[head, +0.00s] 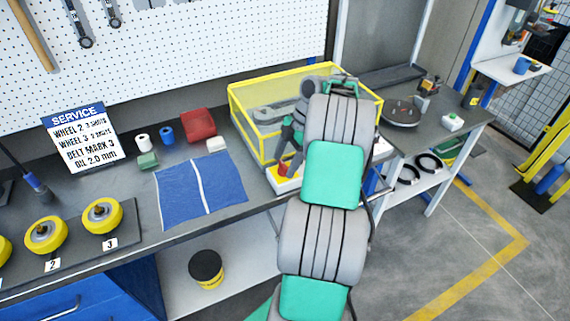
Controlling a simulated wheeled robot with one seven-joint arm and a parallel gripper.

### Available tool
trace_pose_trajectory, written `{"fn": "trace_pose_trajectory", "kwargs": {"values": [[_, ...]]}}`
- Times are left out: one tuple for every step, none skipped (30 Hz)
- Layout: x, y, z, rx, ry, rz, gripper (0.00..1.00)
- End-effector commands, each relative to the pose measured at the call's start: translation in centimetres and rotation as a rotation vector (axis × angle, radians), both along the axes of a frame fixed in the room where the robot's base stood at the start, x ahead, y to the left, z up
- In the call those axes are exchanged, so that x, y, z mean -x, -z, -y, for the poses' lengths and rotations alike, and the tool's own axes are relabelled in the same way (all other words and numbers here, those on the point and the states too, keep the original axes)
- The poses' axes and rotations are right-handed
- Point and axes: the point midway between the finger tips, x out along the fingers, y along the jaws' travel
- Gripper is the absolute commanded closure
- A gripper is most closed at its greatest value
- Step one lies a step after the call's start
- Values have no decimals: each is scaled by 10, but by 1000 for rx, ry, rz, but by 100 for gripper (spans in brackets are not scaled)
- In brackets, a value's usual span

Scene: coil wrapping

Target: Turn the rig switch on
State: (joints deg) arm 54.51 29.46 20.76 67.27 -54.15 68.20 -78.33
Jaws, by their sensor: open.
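A yellow-framed clear enclosure (245,100) stands on the bench, with grey machine parts inside. At its front edge is a small white and yellow box (284,184) with a red lever-like part (283,168), which looks like the rig switch. Its on or off position is too small to tell. My arm reaches up from below and bends down toward this box. My gripper (289,157) is open, just above and beside the red part, and partly hidden by my arm. I cannot tell whether it touches the red part.
A blue cloth (178,196), a red box (198,124) and small spools lie left of the enclosure. A service sign (80,138) and yellow wheels (102,215) are farther left. A side table (450,135) with a round plate (400,112) stands right.

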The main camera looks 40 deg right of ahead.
Motion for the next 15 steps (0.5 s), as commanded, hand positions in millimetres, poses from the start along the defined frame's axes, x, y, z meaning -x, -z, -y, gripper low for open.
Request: {"fn": "trace_pose_trajectory", "kwargs": {"values": [[0, 1, -1, 0, 0, 0, 31], [0, 1, -1, 0, 1, 0, 31], [0, 1, -1, 0, 1, 0, 31], [0, 1, -1, 0, 1, 0, 31], [0, 1, -1, 0, 1, 0, 31], [0, 1, -1, 0, 1, 0, 31], [0, 1, -1, 0, 1, 0, 33], [0, 1, -1, 0, 1, 0, 35], [0, 1, -1, 0, 1, -1, 38], [0, 1, -1, 0, 1, -1, 41], [0, 1, -1, 0, 1, 0, 43], [0, 1, -1, 0, 1, 0, 46], [0, 0, -1, 0, 1, -1, 49], [0, 0, -1, 0, 1, -1, 51], [0, 0, -1, 0, 1, -1, 55]]}}
